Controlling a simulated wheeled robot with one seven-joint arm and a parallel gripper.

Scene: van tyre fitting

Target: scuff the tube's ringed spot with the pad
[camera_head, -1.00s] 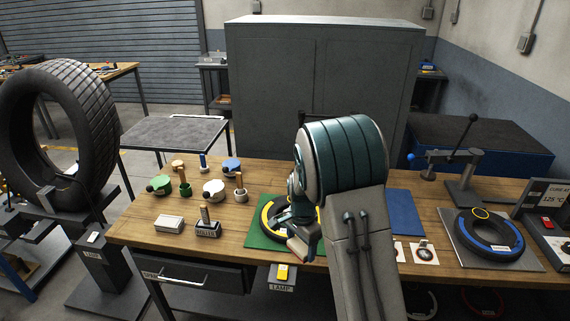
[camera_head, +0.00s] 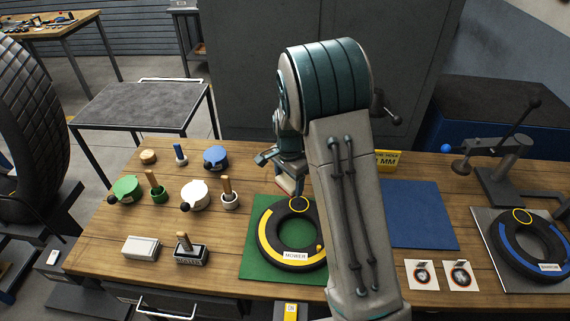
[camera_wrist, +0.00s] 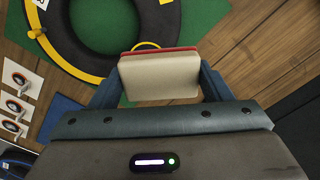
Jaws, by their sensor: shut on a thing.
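My gripper (camera_wrist: 158,88) is shut on a pad (camera_wrist: 160,78), a cream block with a red layer. The pad also shows in the head view (camera_head: 286,185), partly behind my arm. A black tube (camera_head: 267,245) with a yellow band and a MOWER tag lies on a green mat (camera_head: 257,274). Its yellow-ringed spot (camera_head: 299,204) is at the tube's far side, just in front of the pad. In the wrist view the pad hides most of the ring (camera_wrist: 146,45). I cannot tell whether the pad touches the tube.
A second black tube (camera_head: 527,256) with a blue band and its own yellow ring lies on a grey plate at right. A blue mat (camera_head: 418,215) and two picture cards (camera_head: 440,274) lie between. Pots, brushes and a white block (camera_head: 141,248) stand at left.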

